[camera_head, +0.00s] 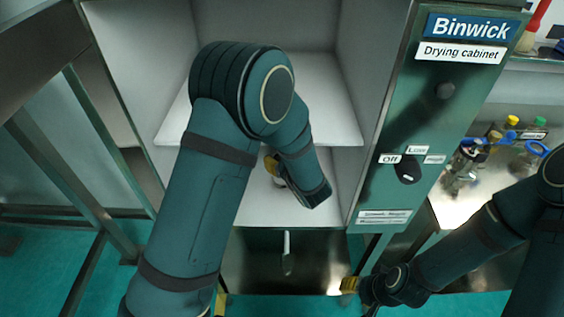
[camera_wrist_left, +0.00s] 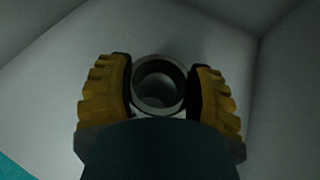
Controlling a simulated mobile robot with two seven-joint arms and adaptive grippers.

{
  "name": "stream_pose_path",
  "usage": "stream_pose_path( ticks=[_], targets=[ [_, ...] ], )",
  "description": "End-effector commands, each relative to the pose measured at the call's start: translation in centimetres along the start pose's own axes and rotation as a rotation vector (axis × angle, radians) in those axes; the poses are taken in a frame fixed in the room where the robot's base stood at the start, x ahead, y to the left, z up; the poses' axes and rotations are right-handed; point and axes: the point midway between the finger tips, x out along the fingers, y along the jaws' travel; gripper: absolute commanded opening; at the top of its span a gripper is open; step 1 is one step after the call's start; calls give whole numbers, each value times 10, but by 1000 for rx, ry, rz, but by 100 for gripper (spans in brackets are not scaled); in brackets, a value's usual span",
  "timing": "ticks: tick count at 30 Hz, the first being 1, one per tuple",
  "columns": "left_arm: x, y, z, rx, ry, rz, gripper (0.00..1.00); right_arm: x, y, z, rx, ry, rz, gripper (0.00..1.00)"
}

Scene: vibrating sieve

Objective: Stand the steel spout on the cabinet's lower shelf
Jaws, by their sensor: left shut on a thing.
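The drying cabinet (camera_head: 390,135) stands open in front of me, with an upper shelf (camera_head: 328,115) and a lower shelf (camera_head: 225,211). My left gripper (camera_head: 272,168) is inside the lower compartment, largely hidden by my own wrist. In the left wrist view its yellow fingers (camera_wrist_left: 160,92) are shut on the steel spout (camera_wrist_left: 158,64), one on each side of its round open end. The spout looks roughly upright, in line with the view. I cannot tell whether its far end touches the shelf. My right gripper (camera_head: 350,286) is low, outside the cabinet; its jaw opening is unclear.
The cabinet's side panel has a dark dial (camera_head: 407,170) and labels. A bench (camera_head: 452,210) at the right holds several glass bottles with coloured caps. A steel frame (camera_head: 85,130) stands at the left. Compartment walls close in around my left gripper.

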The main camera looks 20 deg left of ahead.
Motion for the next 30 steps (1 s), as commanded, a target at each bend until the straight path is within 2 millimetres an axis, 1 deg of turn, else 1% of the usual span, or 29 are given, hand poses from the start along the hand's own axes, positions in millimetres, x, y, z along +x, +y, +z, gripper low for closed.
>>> stream_pose_path(
  ticks=[1, 2, 9, 13, 14, 15, 16, 27, 29, 30],
  targets=[
    [3, 0, -6, 1, -1, 0, 13, 3, 1, 0, 0, 1, 0, 47],
    [3, 0, -8, 1, -1, 0, 13, 3, 1, 0, 0, 1, 0, 47],
    [3, -1, -7, -1, -2, -1, 13, 2, 1, 0, 0, 2, 0, 47],
    [4, 0, -11, -1, -2, -1, 13, 6, 2, -1, 0, 3, 0, 47],
    [4, 0, -11, -1, -1, 0, 62, 6, 2, -1, 0, 3, 0, 47],
    [4, 0, -11, -1, -1, 0, 76, 6, 2, -1, 0, 3, 0, 47],
    [4, 0, -10, -1, -1, 0, 87, 5, 2, -1, 0, 3, 0, 47],
    [3, 0, -8, -1, -1, 0, 87, 3, 1, -1, 0, 3, 0, 47],
    [2, 0, -6, -1, -1, 0, 87, 0, 0, -1, 0, 2, 0, 47],
    [-3, -1, -6, 0, -1, -2, 87, 0, 0, 0, 0, 1, 0, 47]
  ],
)
